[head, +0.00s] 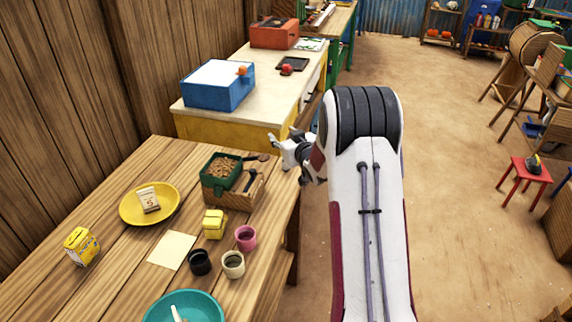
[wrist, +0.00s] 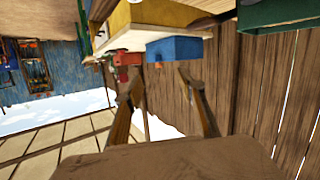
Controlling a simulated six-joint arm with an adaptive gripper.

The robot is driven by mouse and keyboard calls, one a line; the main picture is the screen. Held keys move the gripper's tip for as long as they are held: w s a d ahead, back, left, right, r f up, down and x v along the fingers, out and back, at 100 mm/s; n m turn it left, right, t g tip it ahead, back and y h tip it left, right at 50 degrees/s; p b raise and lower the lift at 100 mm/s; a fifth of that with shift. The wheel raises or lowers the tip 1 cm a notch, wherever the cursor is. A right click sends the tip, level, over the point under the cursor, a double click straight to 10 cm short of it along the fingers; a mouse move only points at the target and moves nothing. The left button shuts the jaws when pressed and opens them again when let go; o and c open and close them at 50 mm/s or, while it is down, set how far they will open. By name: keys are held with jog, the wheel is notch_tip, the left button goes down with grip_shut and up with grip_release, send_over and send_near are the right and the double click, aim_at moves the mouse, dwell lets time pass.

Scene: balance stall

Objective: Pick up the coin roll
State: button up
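I cannot tell for sure which thing is the coin roll. A cream packet with a brown mark (head: 148,200) lies in a yellow dish (head: 128,211) on the wooden table. A small black pot (head: 200,263), a cream one (head: 233,266) and a pink one (head: 246,239) stand near the table's right edge. My gripper (head: 281,143) is in the air by the table's far right corner, apart from all of these. In the wrist view my gripper (wrist: 160,76) has its two fingers spread with nothing between them.
A green and wooden box of brown pieces (head: 222,182), a yellow block (head: 214,224), a yellow carton (head: 81,246), a paper sheet (head: 172,250) and a teal bowl (head: 185,304) share the table. A blue box (head: 217,86) stands on the table behind. A plank wall closes the left side.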

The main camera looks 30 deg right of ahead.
jog(key=d+f+t, duration=0.1)
jog(key=f, duration=0.4)
jog(key=d+f+t+y, duration=0.1)
jog(key=d+f, duration=0.1)
jog(key=f, duration=0.2)
jog(key=s+d+f+t, duration=0.1)
jog(key=f, duration=0.4)
jog(key=shift+d+f+y, duration=0.3)
jog(key=shift+s+f, duration=0.2)
jog(key=shift+f, duration=0.2)
jog(key=shift+w, duration=0.15)
jog(key=shift+w, duration=1.15)
jog(key=shift+w+a+f, duration=0.1)
jog(key=shift+w+a, duration=0.1)
jog(key=shift+w, duration=2.4)
